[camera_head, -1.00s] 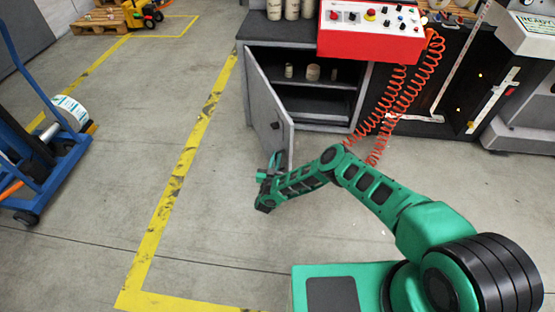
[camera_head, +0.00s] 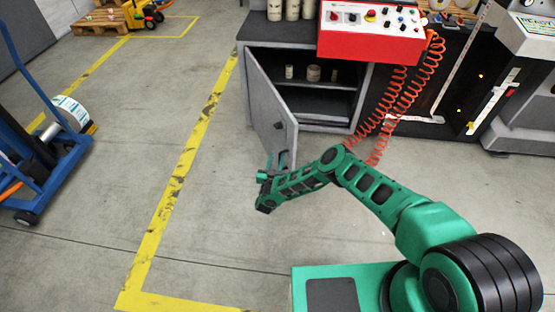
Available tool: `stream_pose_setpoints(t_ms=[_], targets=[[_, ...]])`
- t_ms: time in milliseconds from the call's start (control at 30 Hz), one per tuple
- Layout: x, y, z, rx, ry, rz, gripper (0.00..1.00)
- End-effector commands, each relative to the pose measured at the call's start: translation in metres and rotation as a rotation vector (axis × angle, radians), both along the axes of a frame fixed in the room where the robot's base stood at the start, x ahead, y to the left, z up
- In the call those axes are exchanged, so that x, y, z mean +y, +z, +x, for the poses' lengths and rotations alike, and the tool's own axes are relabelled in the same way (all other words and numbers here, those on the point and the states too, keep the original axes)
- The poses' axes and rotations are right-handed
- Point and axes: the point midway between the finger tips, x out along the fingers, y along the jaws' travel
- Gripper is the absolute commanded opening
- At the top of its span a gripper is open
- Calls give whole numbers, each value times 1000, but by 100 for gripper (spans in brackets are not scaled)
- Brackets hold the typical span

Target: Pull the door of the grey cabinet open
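The grey cabinet (camera_head: 335,128) stands at the top centre under a dark worktop. Its door (camera_head: 267,108) is hinged on the left and stands wide open, swung out toward me. The shelves inside are visible, with a few small cylinders (camera_head: 313,73) on the upper one. My gripper (camera_head: 277,160) is at the lower free edge of the door, at the end of my green arm. Its fingers point up toward the door's edge. They are small here, and I cannot tell whether they touch the door or how far apart they are.
A red control box (camera_head: 370,38) sits above the cabinet's right side, with coiled orange cables (camera_head: 408,92) hanging to the floor near my arm. A blue trolley (camera_head: 50,165) stands at the left. The floor left of the door is clear, with yellow tape (camera_head: 186,165).

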Motion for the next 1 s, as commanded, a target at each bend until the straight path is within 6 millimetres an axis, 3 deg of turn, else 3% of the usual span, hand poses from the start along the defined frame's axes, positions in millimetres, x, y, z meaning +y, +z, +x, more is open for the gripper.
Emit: stream_pose_setpoints(t_ms=[600,1000], targets=[[21,-2,-93,4,1,2,29],[24,-1,-103,2,0,0,29]])
